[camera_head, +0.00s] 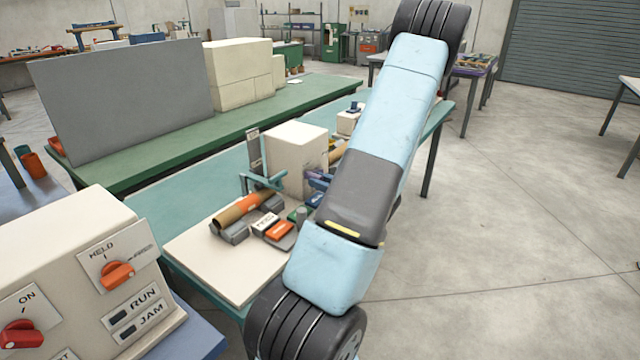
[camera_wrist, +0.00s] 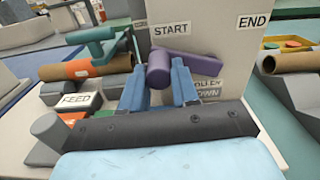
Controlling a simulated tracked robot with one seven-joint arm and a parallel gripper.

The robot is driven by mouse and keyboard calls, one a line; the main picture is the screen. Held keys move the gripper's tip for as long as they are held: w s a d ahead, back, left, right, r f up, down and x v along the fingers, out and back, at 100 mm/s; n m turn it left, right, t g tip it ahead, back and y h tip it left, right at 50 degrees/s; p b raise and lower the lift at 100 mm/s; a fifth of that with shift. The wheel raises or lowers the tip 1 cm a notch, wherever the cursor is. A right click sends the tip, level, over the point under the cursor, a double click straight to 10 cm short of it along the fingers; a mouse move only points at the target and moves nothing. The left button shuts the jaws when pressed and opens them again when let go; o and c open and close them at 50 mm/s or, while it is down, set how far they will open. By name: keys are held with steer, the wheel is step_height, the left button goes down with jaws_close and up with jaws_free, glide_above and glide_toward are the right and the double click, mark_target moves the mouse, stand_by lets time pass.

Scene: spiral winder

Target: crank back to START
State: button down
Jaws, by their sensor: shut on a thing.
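The cream winder box (camera_head: 292,150) stands on the teal table. Its face in the wrist view (camera_wrist: 225,45) carries a START label (camera_wrist: 171,29) and, further right, an END label (camera_wrist: 253,21). A purple crank (camera_wrist: 200,64) lies just below START. Its thick rounded handle sits at the left end, and its arm stretches right. My gripper (camera_wrist: 158,68) has blue fingers on both sides of the handle and is shut on it. The lower face lettering is partly hidden behind the fingers.
A cardboard tube with an orange band (camera_wrist: 85,68) lies left, under a teal bracket (camera_wrist: 98,45). A FEED label (camera_wrist: 76,100) sits below it. Another tube (camera_wrist: 290,61) lies right. A control box (camera_head: 70,260) with orange and red knobs stands at the head view's lower left.

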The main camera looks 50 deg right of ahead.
steer(key=c, duration=0.9)
jaws_free()
steer(key=s, duration=0.9)
steer(key=s+d, duration=0.1)
steer(key=s, duration=0.3)
steer(key=shift+s+d, duration=0.1)
steer(key=shift+s, duration=0.3)
steer(key=shift+w, duration=0.1)
